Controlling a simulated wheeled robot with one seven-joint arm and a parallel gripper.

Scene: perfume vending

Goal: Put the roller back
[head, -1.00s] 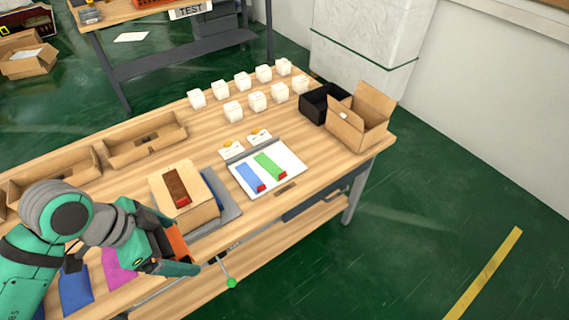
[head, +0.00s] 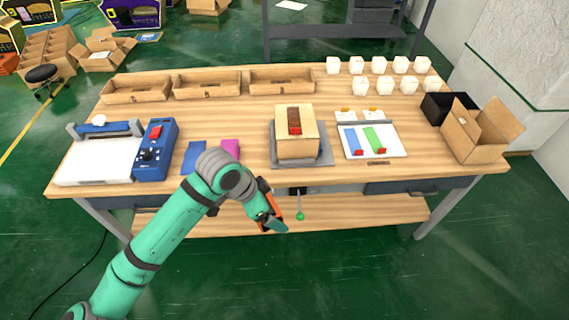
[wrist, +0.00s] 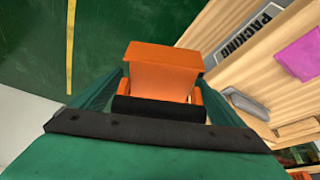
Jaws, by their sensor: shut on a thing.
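The roller (wrist: 163,78) has an orange body and a black cylinder. In the wrist view it sits between the two green fingers of my gripper (wrist: 165,98), which is shut on it. In the head view my gripper (head: 270,212) is in front of the table's front edge, and a bit of the orange roller (head: 265,190) shows beside it, partly hidden by my arm. A box (head: 297,147) with a brown strip and a red end stands on a grey plate (head: 318,160) on the table, behind and right of my gripper.
The wooden table (head: 245,135) holds trays, white cubes, a blue-and-white machine (head: 155,150), a white board (head: 395,148) with blue and green strips, a black box and an open carton (head: 480,130). A lever with a green knob (head: 300,216) hangs at the front edge.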

